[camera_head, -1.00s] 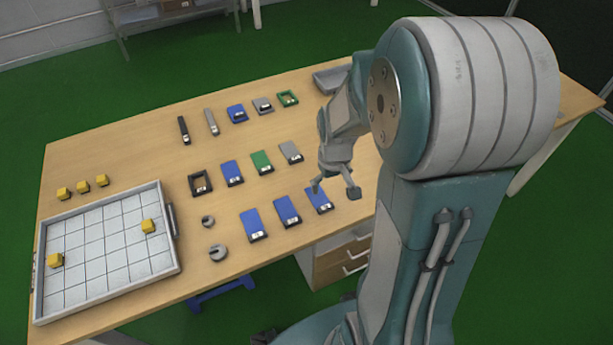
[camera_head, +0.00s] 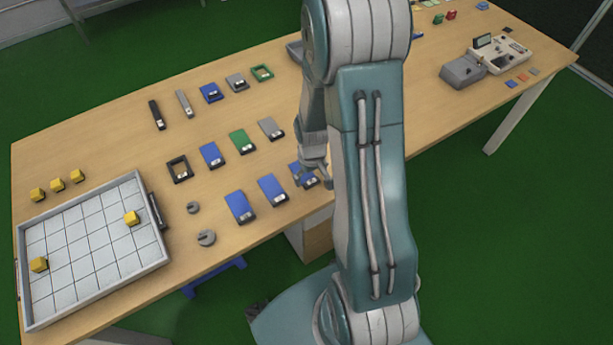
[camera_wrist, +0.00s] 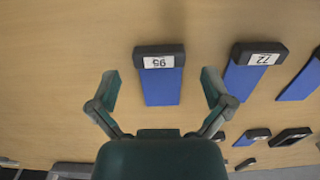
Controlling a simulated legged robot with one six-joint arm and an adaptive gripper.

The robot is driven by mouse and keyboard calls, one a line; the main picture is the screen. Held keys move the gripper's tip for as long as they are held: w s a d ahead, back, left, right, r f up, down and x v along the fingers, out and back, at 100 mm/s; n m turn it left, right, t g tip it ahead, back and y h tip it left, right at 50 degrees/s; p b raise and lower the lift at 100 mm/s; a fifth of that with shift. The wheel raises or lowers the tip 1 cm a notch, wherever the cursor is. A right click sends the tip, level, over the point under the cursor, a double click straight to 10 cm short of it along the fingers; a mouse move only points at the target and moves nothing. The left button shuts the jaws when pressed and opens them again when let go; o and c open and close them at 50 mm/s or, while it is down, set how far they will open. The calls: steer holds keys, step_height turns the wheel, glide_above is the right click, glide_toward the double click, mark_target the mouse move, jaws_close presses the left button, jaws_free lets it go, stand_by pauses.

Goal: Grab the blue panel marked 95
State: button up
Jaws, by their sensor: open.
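The blue panel marked 95 (camera_wrist: 162,86) lies flat on the table in the wrist view, with a dark end block and a white label. In the head view it is the rightmost blue panel (camera_head: 296,170) of the front row, partly hidden by my gripper. My gripper (camera_head: 312,178) is open and empty above it. In the wrist view my gripper (camera_wrist: 160,92) has its fingers spread, one on each side of the panel and apart from it. A blue panel marked 72 (camera_wrist: 242,78) lies just beside it.
More blue panels (camera_head: 240,207) lie left in the same row, with green, grey and black pieces behind. A white gridded tray (camera_head: 92,312) with yellow cubes is at the left. A grey device (camera_head: 463,72) stands at the right. Bare table (camera_head: 430,105) lies between.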

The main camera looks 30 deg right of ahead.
steer(key=shift+f, duration=0.95)
steer(key=c, duration=1)
steer(key=shift+r, duration=0.2)
